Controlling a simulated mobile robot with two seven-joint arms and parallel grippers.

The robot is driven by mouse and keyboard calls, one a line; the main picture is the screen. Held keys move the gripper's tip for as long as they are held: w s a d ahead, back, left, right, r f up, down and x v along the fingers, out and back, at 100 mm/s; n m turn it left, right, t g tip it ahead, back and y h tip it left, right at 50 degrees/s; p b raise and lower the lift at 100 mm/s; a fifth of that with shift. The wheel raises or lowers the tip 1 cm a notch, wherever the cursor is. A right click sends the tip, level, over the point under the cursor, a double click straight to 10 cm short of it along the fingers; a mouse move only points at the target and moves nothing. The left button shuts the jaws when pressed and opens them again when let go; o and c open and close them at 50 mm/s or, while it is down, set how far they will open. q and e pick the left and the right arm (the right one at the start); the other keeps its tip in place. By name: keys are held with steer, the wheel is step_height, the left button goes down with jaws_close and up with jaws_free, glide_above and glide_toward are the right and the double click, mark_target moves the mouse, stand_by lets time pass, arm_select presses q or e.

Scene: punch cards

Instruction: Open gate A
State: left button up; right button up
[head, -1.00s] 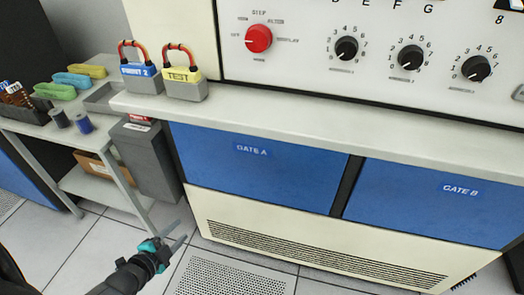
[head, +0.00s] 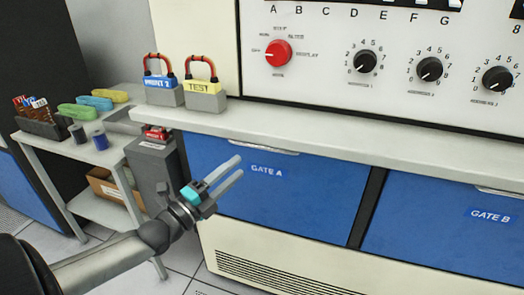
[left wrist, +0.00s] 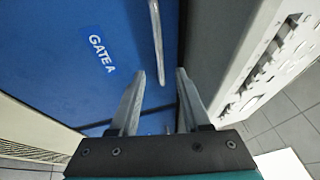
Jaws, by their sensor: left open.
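Gate A (head: 310,196) is a blue panel under the white ledge, with a "GATE A" label and a light metal handle (head: 262,146) along its top edge. It looks closed. In the left wrist view the gate (left wrist: 60,50) fills the left side, and its handle (left wrist: 157,45) runs up from the middle. My left gripper (head: 232,172) is open and empty, in front of the gate's upper left part, near the label. In the left wrist view the handle's lower end lies just ahead of the gap between the fingertips (left wrist: 160,80), apart from them. My right gripper is not in view.
The white ledge (head: 330,136) juts out above the gates. Gate B (head: 450,225) is at the right. A side table (head: 60,153) with spools and colored items stands at the left, beside a grey bin (head: 152,170). Two padlock-like blocks (head: 205,103) sit on the ledge.

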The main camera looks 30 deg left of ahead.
mark_target(261, 147)
arm_select(q)
steer(key=b+x, duration=0.2)
steer(key=x, duration=0.6)
steer(key=shift+w+b, duration=0.1)
steer(key=shift+b, duration=0.2)
steer(key=shift+b+x, duration=0.3)
steer(key=shift+x, duration=0.75)
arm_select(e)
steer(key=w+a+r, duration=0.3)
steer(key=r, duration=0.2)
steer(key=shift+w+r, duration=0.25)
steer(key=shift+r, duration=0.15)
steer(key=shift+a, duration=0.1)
arm_select(q)
steer(key=shift+c, duration=0.2)
jaws_close()
